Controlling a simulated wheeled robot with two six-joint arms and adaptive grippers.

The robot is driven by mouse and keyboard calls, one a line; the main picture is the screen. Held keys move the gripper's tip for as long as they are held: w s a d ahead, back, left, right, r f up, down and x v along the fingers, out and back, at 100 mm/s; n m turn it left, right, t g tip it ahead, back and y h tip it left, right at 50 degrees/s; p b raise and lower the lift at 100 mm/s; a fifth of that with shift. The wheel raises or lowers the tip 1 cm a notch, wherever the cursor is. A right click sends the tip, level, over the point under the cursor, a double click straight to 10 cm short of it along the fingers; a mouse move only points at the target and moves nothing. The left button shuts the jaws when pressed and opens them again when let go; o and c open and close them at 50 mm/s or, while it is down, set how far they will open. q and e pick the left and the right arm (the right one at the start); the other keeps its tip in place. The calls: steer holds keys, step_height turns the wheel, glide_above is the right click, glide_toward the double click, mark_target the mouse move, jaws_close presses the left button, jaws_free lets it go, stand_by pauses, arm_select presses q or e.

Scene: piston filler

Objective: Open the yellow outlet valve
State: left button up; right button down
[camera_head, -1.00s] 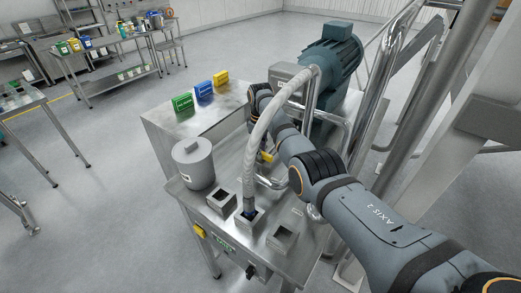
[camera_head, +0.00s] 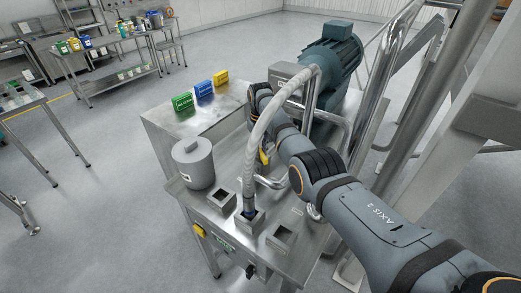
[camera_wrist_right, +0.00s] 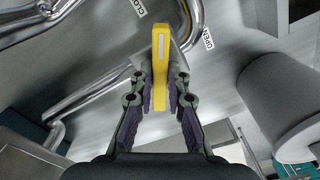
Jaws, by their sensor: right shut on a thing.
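The yellow outlet valve handle (camera_wrist_right: 161,42) stands upright in the right wrist view, by the steel pipe between a label starting "CLOS" and one reading "OPEN". My right gripper (camera_wrist_right: 161,86) is shut on this handle, one finger on each side. In the head view a small part of the yellow handle (camera_head: 264,157) shows beside the grey hose, and my arm and the hose hide most of the gripper. My left gripper is in neither view.
A ribbed grey hose (camera_head: 262,135) runs down to the machine table (camera_head: 226,207) in front of my right arm. A green motor (camera_head: 331,62) is behind.

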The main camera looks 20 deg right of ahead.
steer(key=m, duration=0.6)
steer(key=shift+w+r, duration=0.1)
steer(key=shift+r, duration=0.15)
steer(key=m, duration=0.5)
steer(key=shift+m, duration=0.5)
steer(key=c, duration=1.5)
jaws_free()
steer(key=shift+o, duration=0.9)
steer(key=shift+f, duration=0.1)
step_height(320, 180, up, 12)
